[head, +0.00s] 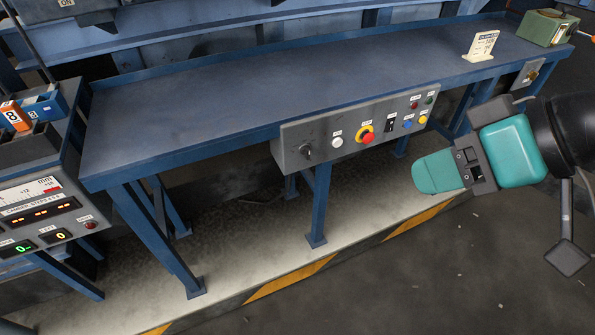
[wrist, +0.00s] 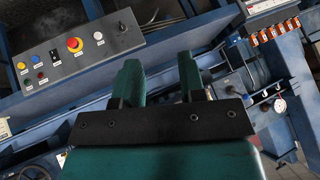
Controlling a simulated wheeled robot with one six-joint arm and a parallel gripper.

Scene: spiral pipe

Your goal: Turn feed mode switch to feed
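A grey control panel (head: 352,143) hangs on the front edge of the blue bench. It also shows, turned around, in the wrist view (wrist: 60,72). A dark rotary knob (head: 307,152) is at its left end, and a small black switch (head: 390,124) sits right of the red-and-yellow button (head: 365,135). The labels are too small to read, so I cannot tell which is the feed mode switch. My teal gripper (head: 434,172) is to the right of and apart from the panel. In the wrist view its two fingers (wrist: 160,76) stand apart with nothing between them.
The bench top (head: 250,90) is mostly clear, with a small sign (head: 483,46) and a green box (head: 547,28) at its right. A grey console (head: 40,215) stands at the left. Blue bench legs (head: 318,205) stand below the panel. Floor in front is open.

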